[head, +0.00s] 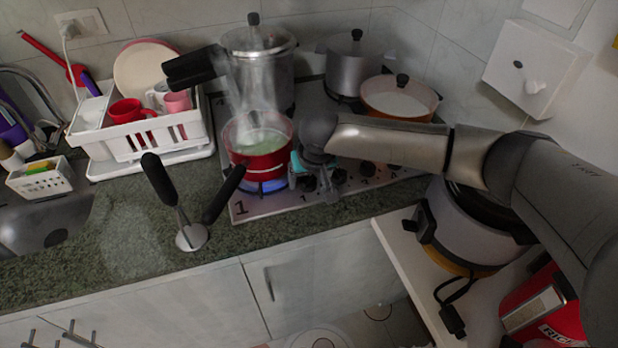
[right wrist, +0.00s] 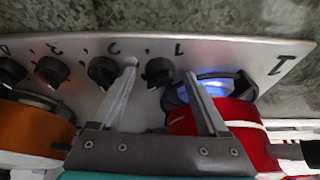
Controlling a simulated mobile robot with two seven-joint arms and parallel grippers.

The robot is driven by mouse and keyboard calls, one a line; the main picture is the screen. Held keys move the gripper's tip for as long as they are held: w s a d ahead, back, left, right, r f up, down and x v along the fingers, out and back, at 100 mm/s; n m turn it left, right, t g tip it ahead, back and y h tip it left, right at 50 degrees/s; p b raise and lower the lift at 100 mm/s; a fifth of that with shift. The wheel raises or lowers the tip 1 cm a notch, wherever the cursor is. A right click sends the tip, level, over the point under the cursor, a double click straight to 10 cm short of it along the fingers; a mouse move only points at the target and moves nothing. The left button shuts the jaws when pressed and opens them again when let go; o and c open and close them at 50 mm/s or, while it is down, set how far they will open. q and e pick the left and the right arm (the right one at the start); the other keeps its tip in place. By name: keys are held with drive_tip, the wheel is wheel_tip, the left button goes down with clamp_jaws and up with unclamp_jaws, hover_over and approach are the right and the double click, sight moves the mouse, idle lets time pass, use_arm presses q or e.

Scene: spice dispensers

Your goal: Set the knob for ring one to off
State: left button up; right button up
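The stove (head: 285,203) has a row of dark knobs along its front edge. The ring one knob (right wrist: 159,71) sits under the printed 1 in the right wrist view, which is upside down. My right gripper (right wrist: 161,75) is open, with one finger on each side of this knob; I cannot tell whether they touch it. In the head view my right gripper (head: 306,175) is at the left end of the knob row and partly hides it. Ring one burns with a blue flame (head: 263,187) under a red pot (head: 268,162). My left gripper is not in view.
The ring two knob (right wrist: 103,72) is close beside one finger. An orange pot (head: 400,114) and steel pots (head: 258,60) stand on the other rings. The red pot's dark handle (head: 222,194) sticks out over the counter. A rice cooker (head: 470,232) stands under my right arm.

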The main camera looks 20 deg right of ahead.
clamp_jaws()
idle(0.4)
